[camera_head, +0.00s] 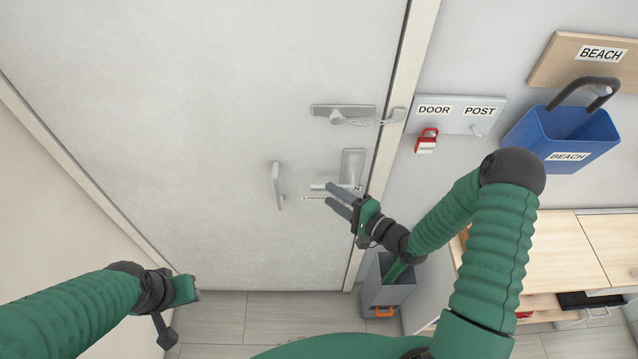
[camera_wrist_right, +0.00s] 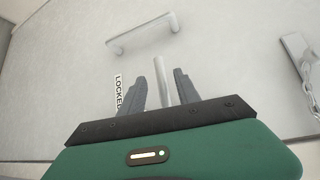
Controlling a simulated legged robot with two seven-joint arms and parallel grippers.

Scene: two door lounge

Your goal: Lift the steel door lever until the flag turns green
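The steel door lever (camera_head: 352,165) sits on a plate near the right edge of the grey door. Its bar points left and looks about level. My right gripper (camera_head: 331,194) is at the lever, its fingers pointing left just below the bar in the head view. In the wrist view, the lever bar (camera_wrist_right: 162,84) shows between the two spread fingers (camera_wrist_right: 160,72), with gaps on both sides. A white flag reading LOCKED (camera_wrist_right: 118,92) is beside the left finger; no green shows on it. My left gripper (camera_head: 178,308) is low at the left, away from the door hardware; its fingers are unclear.
A pull handle (camera_head: 278,186) stands left of the lever. A chain latch (camera_head: 345,113) is above it. Right of the frame are a DOOR POST board (camera_head: 455,112) with a red padlock (camera_head: 426,141), a blue bin (camera_head: 562,138) and a grey bin (camera_head: 385,290).

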